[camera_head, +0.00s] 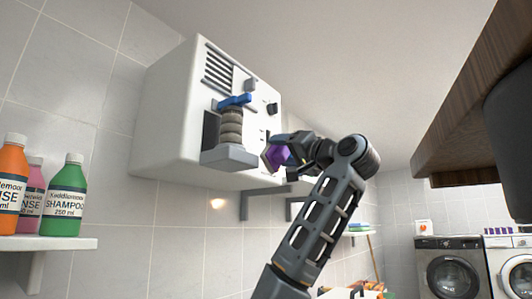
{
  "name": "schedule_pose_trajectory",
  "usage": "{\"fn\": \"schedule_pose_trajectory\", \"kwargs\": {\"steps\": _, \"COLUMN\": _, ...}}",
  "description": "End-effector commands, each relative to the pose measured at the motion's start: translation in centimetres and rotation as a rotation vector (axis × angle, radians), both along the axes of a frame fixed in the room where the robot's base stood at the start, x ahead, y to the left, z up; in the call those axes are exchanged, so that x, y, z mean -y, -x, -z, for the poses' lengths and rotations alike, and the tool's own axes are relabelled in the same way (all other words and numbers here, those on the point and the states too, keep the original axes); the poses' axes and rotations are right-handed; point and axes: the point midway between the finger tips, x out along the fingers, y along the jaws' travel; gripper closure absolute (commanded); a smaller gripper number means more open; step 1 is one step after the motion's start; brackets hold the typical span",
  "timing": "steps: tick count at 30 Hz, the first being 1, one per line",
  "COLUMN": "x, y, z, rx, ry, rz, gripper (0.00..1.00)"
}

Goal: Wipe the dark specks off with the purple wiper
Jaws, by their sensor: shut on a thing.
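The purple wiper (276,158) is held in my gripper (289,149), which is shut on it. The wiper is at the lower right of the front of a white wall-mounted machine (165,125). I cannot tell whether it touches the panel. A few small dark marks (263,136) show on the panel just above and left of the wiper; they may be the specks, but they are too small to tell. My gripper and wiper hide part of the panel's lower right.
Brackets (262,200) are below. A shelf (50,243) with bottles is at left. A dark wooden cabinet (470,110) overhangs at right. Washing machines (455,268) stand far right.

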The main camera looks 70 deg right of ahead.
Motion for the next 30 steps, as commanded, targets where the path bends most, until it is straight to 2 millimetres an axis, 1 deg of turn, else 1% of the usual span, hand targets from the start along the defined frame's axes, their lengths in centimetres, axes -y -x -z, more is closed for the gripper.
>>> {"fn": "schedule_pose_trajectory", "kwargs": {"steps": 1, "x": -0.2, "y": 0.0, "z": -0.7, "rx": -0.004, "ry": 0.018, "rz": -0.001, "gripper": 0.59}}
{"fn": "schedule_pose_trajectory", "kwargs": {"steps": 5, "x": -0.2, "y": 0.1, "z": -2.5, "rx": -0.025, "ry": 0.088, "rz": 0.020, "gripper": 0.59}}
{"fn": "schedule_pose_trajectory", "kwargs": {"steps": 9, "x": -0.2, "y": 0.1, "z": -4.9, "rx": -0.070, "ry": 0.230, "rz": 0.039, "gripper": 0.59}}
{"fn": "schedule_pose_trajectory", "kwargs": {"steps": 13, "x": -0.2, "y": -0.4, "z": -6.2, "rx": -0.118, "ry": 0.392, "rz": 0.035, "gripper": 0.59}}
{"fn": "schedule_pose_trajectory", "kwargs": {"steps": 16, "x": -0.1, "y": -0.7, "z": -6.5, "rx": -0.146, "ry": 0.507, "rz": 0.023, "gripper": 0.59}}
{"fn": "schedule_pose_trajectory", "kwargs": {"steps": 21, "x": 0.2, "y": -1.0, "z": -6.2, "rx": -0.175, "ry": 0.653, "rz": -0.001, "gripper": 0.59}}
{"fn": "schedule_pose_trajectory", "kwargs": {"steps": 25, "x": 0.3, "y": -1.1, "z": -5.9, "rx": -0.184, "ry": 0.717, "rz": -0.013, "gripper": 0.59}}
{"fn": "schedule_pose_trajectory", "kwargs": {"steps": 30, "x": 0.4, "y": -1.4, "z": -5.6, "rx": -0.187, "ry": 0.748, "rz": -0.020, "gripper": 0.59}}
